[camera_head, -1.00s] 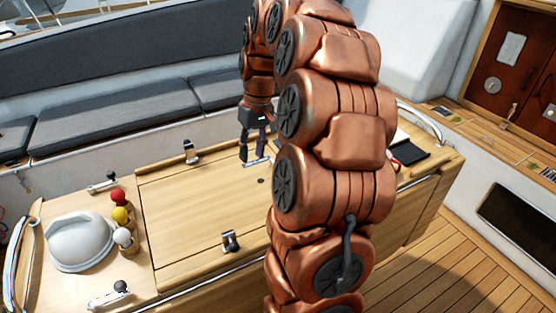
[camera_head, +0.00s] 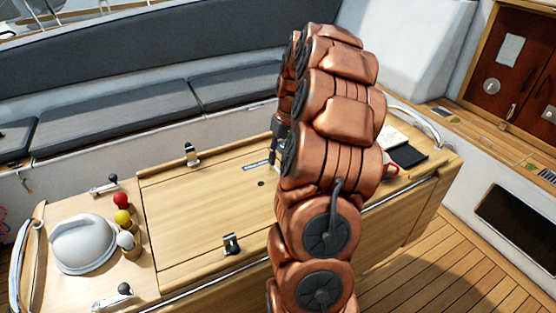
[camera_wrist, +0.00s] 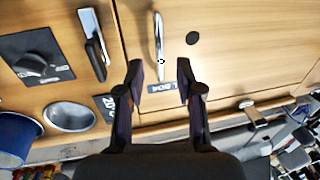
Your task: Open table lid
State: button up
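The wooden table lid (camera_head: 200,215) lies flat in the tabletop in the head view, and it looks shut. It fills much of the wrist view too (camera_wrist: 240,65). Latches sit at its far edge (camera_head: 191,154) and near edge (camera_head: 232,244). A slim silver handle (camera_wrist: 158,38) stands on the wood just beyond my fingertips, between a dark round hole (camera_wrist: 192,38) and a seam. My gripper (camera_wrist: 159,68) is open, its fingers apart with nothing visibly held. Contact with the handle cannot be told. In the head view my arm mostly hides the gripper.
A white domed compass housing (camera_head: 83,243) and red, yellow and white knobs (camera_head: 122,215) stand on the table's left end. A black lever (camera_wrist: 93,42), a metal cup holder (camera_wrist: 70,117) and a blue cup (camera_wrist: 17,137) are left of my gripper. Grey cushions (camera_head: 110,120) line the back.

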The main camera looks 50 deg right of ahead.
jog(key=shift+w+a+f+p, duration=0.1)
jog(key=shift+a+f+p, duration=0.1)
jog(key=shift+f, duration=0.5)
jog(key=shift+a+f+p, duration=0.1)
jog(key=shift+f+p, duration=0.1)
jog(key=shift+f, duration=0.5)
jog(key=shift+c, duration=0.3)
grip_shut()
